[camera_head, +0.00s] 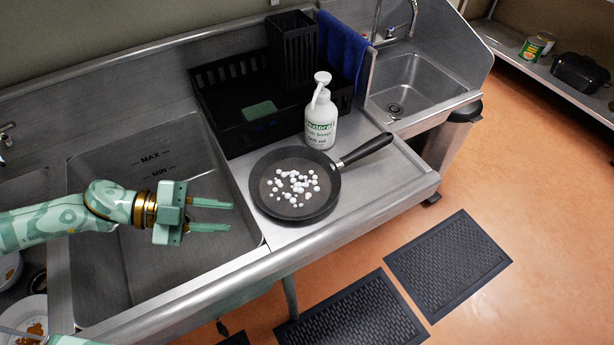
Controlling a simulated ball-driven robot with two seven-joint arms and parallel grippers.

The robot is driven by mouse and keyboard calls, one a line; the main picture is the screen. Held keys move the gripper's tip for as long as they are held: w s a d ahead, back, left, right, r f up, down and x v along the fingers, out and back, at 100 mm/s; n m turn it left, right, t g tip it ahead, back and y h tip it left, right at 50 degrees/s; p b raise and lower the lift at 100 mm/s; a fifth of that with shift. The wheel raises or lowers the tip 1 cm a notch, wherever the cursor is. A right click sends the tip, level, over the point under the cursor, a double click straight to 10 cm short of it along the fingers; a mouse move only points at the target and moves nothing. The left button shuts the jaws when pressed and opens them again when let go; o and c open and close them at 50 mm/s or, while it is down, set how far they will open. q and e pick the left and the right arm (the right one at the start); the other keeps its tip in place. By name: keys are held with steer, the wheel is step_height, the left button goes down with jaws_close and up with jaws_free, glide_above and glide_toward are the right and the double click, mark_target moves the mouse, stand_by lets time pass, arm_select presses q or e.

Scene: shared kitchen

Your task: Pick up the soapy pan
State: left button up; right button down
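The soapy pan (272,205) is a dark round frying pan with white soap blobs inside. It rests on the steel counter (396,205) right of the large sink. Its black handle (366,149) points to the upper right, beside the soap bottle. My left gripper (222,215) is over the large sink, to the left of the pan and apart from it. Its two fingers are spread and point right toward the pan, with nothing between them. My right gripper is not in view; a pale green arm part shows at the bottom left edge.
A white soap pump bottle (320,122) stands just behind the pan. A black rack (222,108) behind it holds a green sponge (258,110). The large sink (150,265) lies left, and a small basin (415,82) is at the back right. Dark mats (447,262) lie on the floor.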

arm_select(q)
glide_toward(285, 218)
steer(key=s+x, duration=0.1)
steer(key=x, duration=0.8)
steer(key=shift+w+a+b, duration=0.1)
steer(key=shift+w+b, duration=0.25)
steer(key=shift+w, duration=0.05)
steer(key=shift+r, duration=0.1)
jaws_close()
